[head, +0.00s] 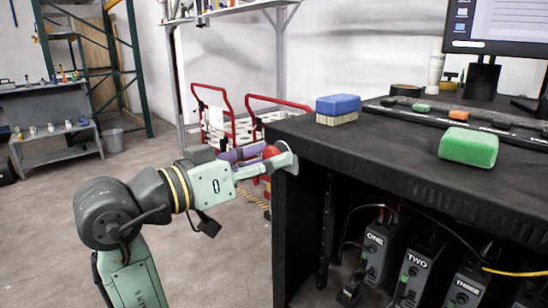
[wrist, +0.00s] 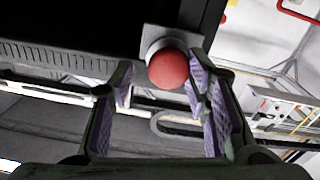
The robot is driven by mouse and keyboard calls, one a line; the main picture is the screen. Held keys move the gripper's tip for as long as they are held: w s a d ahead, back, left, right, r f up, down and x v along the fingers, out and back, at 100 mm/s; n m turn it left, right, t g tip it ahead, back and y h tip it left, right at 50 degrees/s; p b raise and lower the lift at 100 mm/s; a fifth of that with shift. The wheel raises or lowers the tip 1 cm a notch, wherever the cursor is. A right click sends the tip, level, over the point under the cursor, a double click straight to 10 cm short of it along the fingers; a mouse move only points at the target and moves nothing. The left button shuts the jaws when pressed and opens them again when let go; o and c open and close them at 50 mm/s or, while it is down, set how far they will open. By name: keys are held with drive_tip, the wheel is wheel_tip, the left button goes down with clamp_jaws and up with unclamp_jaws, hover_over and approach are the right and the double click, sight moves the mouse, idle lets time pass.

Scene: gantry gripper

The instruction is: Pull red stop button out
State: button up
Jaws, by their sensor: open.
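The red stop button (wrist: 167,69) is a round red knob on a pale grey mount (wrist: 158,40) fixed to the dark table's side. In the head view the red button (head: 271,152) shows partly, at the table's left corner, with my gripper around it. My gripper (wrist: 160,88) is open in the wrist view, with purple-padded fingers on both sides of the button. The right finger looks close to the button, while a wider gap shows on the left. I cannot tell whether either finger touches it. In the head view my gripper (head: 262,156) reaches the table corner from the left.
Several numbered boxes (head: 415,272) stand on the shelf below. Red-handled carts (head: 212,110) stand behind.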

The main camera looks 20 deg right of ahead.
drive_tip(key=v, duration=1.1)
drive_tip(key=shift+a, duration=0.2)
